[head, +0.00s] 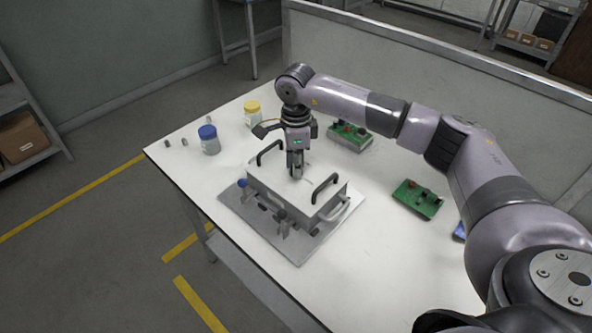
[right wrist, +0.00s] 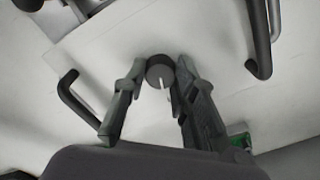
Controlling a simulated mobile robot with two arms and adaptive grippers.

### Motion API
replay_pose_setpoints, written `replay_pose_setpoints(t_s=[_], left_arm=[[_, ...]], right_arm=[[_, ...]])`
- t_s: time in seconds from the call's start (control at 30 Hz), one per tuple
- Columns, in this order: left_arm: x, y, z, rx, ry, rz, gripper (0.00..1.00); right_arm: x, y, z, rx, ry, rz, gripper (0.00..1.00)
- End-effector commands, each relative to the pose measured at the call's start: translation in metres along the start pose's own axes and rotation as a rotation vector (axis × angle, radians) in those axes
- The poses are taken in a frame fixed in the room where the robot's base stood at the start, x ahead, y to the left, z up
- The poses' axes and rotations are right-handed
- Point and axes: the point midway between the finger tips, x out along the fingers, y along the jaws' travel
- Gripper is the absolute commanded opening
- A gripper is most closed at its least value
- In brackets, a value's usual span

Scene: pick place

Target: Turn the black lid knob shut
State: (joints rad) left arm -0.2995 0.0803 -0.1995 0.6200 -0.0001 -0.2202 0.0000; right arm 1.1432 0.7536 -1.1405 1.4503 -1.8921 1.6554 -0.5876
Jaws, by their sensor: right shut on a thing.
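The black lid knob (right wrist: 160,69) is a short dark round knob with a white pointer mark, seen in the right wrist view. It stands on the pale lid (right wrist: 110,62) between two black bar handles. My right gripper (right wrist: 162,84) is shut on the knob, one finger on each side. In the head view my right gripper (head: 296,173) points straight down onto the middle of the grey box (head: 285,196), and its fingers hide the knob there. My left gripper is not in view.
The box stands on a grey plate (head: 240,212) on the white table. A blue-lidded jar (head: 210,142) and a yellow-lidded jar (head: 252,116) stand behind it to the left. Green boards (head: 417,199) lie to the right. The handles rise close beside the gripper.

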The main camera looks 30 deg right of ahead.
Motion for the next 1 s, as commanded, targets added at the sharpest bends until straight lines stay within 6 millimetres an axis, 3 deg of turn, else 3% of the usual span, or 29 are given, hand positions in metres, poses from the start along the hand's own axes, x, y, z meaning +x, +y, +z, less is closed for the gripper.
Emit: replay_pose_setpoints(t_s=[0.4,1.0], left_arm=[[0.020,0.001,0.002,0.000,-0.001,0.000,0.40],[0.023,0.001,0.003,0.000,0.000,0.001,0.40]], right_arm=[[0.000,0.000,0.000,-0.249,0.000,-0.002,0.00],[-0.001,0.000,0.000,-0.309,-0.001,-0.001,0.00]])
